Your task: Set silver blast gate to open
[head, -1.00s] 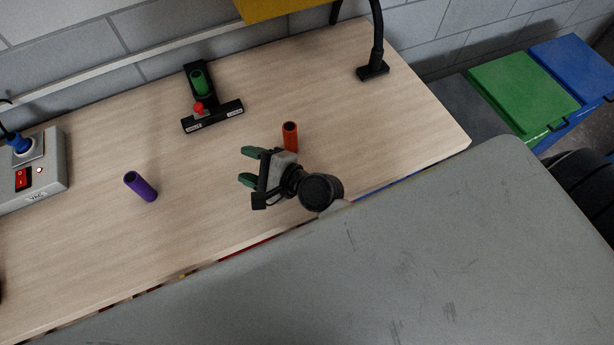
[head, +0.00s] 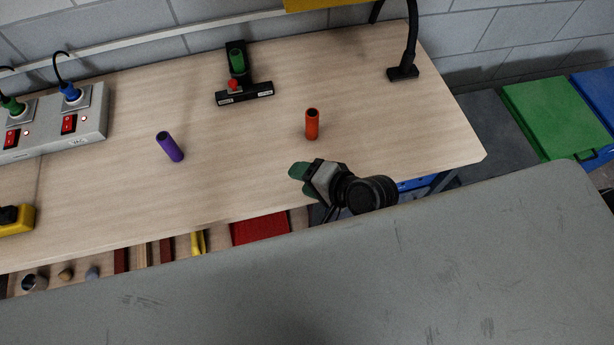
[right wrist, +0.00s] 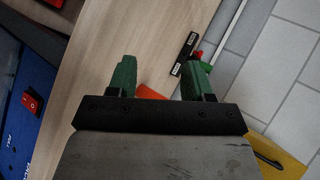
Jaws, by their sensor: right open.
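No silver blast gate shows clearly in these views. A black T-shaped fixture (head: 246,96) stands at the back of the bench, with a red knob (head: 234,85), a green cylinder (head: 237,60) and two white labels too small to read. It also shows in the right wrist view as a black labelled bar (right wrist: 185,54). I cannot tell whether it is a gate. My right gripper (head: 300,180) is over the bench's front edge, open and empty, well apart from the fixture. Its green fingers stand apart in the right wrist view (right wrist: 157,70). My left gripper is out of view.
A grey switch box (head: 90,128) with plugs is at left, a black lamp stand (head: 403,72) at back right. Green bin (head: 555,120) stands right.

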